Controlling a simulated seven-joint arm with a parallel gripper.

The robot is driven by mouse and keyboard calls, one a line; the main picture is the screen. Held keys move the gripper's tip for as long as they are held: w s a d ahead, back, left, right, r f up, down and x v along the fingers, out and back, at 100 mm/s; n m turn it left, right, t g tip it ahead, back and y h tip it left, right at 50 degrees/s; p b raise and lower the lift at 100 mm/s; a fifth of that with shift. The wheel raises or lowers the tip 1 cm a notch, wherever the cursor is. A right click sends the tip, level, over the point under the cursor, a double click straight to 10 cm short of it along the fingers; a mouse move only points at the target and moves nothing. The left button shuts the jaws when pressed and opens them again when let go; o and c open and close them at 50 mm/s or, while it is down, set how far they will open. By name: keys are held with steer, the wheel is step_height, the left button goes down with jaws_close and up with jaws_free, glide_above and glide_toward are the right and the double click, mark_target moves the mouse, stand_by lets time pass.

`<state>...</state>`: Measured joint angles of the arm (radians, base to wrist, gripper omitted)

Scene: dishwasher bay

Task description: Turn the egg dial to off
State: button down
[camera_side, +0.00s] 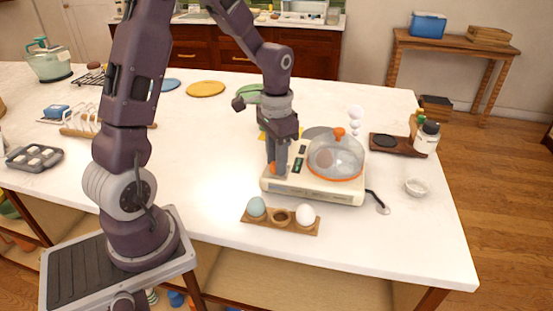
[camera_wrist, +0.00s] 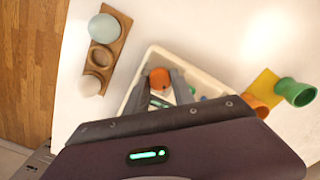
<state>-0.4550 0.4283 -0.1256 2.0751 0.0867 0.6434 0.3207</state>
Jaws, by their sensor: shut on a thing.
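The egg cooker (camera_side: 320,190) stands near the table's front edge, with a cream base and a clear dome lid (camera_side: 335,160) trimmed in orange. A brown egg shows dimly under the dome. The orange egg dial (camera_side: 272,169) is at the left end of the base's top; it also shows in the wrist view (camera_wrist: 160,77). My gripper (camera_side: 278,163) points down over that end, its grey fingers shut on the dial, one on each side in the wrist view (camera_wrist: 160,86). The fingers partly hide the dial, and I cannot read its setting.
A wooden egg holder (camera_side: 281,225) with a blue egg and a white egg sits just in front of the cooker.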

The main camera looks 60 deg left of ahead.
steer(key=n, duration=0.4)
steer(key=shift+n, duration=0.7)
steer(key=c, duration=1.1)
jaws_free()
step_height(320, 180, up, 7)
steer(key=shift+r, duration=0.1)
